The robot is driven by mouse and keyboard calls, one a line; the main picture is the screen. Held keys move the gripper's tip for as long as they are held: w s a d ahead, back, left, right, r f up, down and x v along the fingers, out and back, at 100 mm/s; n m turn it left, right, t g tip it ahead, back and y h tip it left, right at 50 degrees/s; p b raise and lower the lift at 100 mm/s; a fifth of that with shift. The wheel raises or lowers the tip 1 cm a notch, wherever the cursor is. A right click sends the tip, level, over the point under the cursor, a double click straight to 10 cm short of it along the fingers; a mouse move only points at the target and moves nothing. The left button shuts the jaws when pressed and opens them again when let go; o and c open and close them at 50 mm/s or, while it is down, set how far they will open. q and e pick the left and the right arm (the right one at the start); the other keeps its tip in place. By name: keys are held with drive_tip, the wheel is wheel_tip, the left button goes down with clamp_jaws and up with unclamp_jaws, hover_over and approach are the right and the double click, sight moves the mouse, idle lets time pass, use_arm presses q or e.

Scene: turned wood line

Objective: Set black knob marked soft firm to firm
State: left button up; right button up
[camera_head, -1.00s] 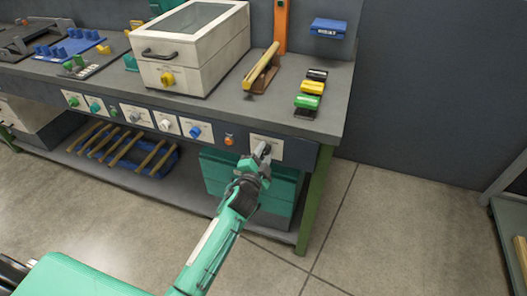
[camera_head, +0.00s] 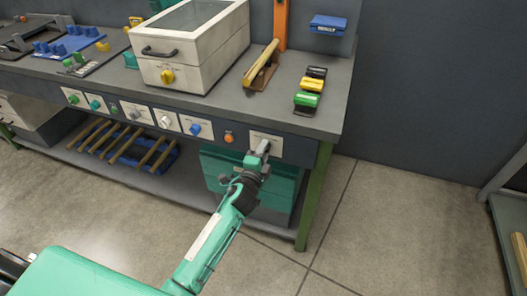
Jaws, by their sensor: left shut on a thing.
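The black knob is on the rightmost white plate (camera_head: 266,139) on the front panel of the workbench. My left gripper (camera_head: 261,149) is at this plate, shut on the black knob, and it hides nearly all of the knob. The pointer and the soft and firm marks are too small or covered to read. My left arm reaches up from the lower left to the panel. My right gripper is not in view.
Left of the plate are an orange button (camera_head: 229,138), a blue knob (camera_head: 195,129) and several other knobs. A teal drawer box (camera_head: 222,172) stands on the shelf below. A white lidded box (camera_head: 190,48) stands on the bench. Floor at right is clear.

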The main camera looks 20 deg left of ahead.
use_arm(q)
drive_tip(key=o, duration=1)
drive_tip(key=s, duration=1.3)
drive_tip(key=shift+s+a+b, duration=0.25)
drive_tip(key=shift+s+b, duration=0.15)
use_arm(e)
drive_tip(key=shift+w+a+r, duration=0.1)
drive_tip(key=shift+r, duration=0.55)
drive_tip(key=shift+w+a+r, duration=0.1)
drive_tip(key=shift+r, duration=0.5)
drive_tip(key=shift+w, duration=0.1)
